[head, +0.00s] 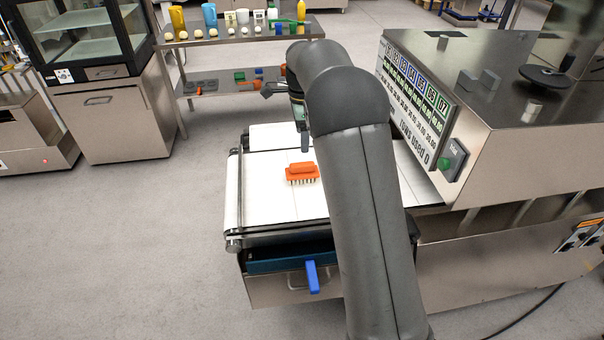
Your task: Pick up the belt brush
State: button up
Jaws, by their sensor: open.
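The steel machine (510,100) with a label panel (412,100) and green button stands right of the belt. A blue handle (313,277) sticks out below the belt's front edge. A table (240,35) with bottles and containers stands behind. Floor at left is clear.

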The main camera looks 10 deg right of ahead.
aim_at(302, 163)
notch_tip(302, 163, down, 13)
jog(key=shift+s+r+p, duration=0.1)
jog(key=shift+p, duration=0.5)
jog(key=c, duration=1.2)
